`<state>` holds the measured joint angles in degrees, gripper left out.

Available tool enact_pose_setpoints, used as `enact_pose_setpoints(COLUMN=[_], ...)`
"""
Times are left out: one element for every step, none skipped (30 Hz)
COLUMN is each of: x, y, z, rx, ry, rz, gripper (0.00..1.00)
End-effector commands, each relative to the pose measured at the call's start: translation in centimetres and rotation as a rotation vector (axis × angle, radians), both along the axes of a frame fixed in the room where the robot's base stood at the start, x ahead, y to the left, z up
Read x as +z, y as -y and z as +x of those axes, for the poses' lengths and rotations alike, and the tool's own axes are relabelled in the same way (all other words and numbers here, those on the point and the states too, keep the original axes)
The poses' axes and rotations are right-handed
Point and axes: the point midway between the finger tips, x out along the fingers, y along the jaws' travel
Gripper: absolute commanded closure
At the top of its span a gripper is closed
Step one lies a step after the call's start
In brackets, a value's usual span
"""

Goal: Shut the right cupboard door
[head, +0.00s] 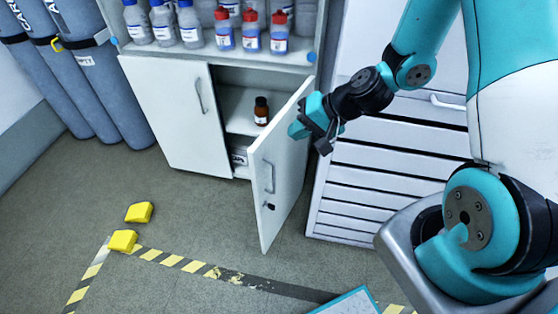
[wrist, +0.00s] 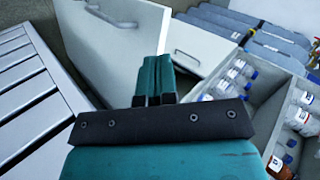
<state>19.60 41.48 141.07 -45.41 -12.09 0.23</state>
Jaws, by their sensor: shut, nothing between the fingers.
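The right cupboard door (head: 277,178) is white and stands well open, swung out toward the viewer on its right-hand side. It has a bar handle and a dark lock on the face turned to the viewer. In the wrist view the door (wrist: 112,45) lies just beyond the fingers, with its handle at the top. My gripper (head: 318,142) is shut and empty, near the door's upper edge on its right side. It also shows in the wrist view (wrist: 155,80). I cannot tell whether it touches the door. The left cupboard door (head: 178,115) is shut.
A brown bottle (head: 261,111) stands inside the open cupboard. Several bottles line the shelf above (head: 215,57). A white drawer unit (head: 385,165) stands right of the door. Two yellow blocks (head: 139,212) lie on the floor. Grey gas cylinders (head: 95,80) stand at the left.

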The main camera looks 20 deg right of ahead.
Motion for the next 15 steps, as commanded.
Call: enact_pose_setpoints(x=[-3.2, -4.4, -5.8, -6.8, -7.6, -8.5, -9.0, -9.4, -9.9, -10.1, -10.3, -10.6, -10.7, -10.9, -11.3], y=[1.5, 2.3, 3.3, 3.9, 4.4, 5.1, 5.4, 5.7, 6.1, 6.2, 6.2, 6.2, 6.1, 6.0, 5.7], z=[0.2, 0.4, 0.5, 0.5, 0.5, 0.5, 0.4, 0.4, 0.4, 0.4, 0.5, 0.6, 0.8, 0.9, 1.2], rx=[-0.094, -0.145, -0.205, -0.247, -0.283, -0.324, -0.349, -0.369, -0.390, -0.400, -0.407, -0.411, -0.413, -0.412, -0.410], ry=[-0.024, -0.029, -0.038, -0.043, -0.047, -0.052, -0.055, -0.057, -0.059, -0.060, -0.061, -0.061, -0.061, -0.061, -0.061], rz=[0.027, 0.039, 0.052, 0.061, 0.068, 0.073, 0.078, 0.081, 0.083, 0.085, 0.086, 0.086, 0.086, 0.086, 0.086], gripper=[1.00, 1.00, 1.00, 1.00, 1.00, 1.00, 1.00, 1.00, 1.00, 1.00, 1.00, 1.00, 1.00, 1.00, 1.00])
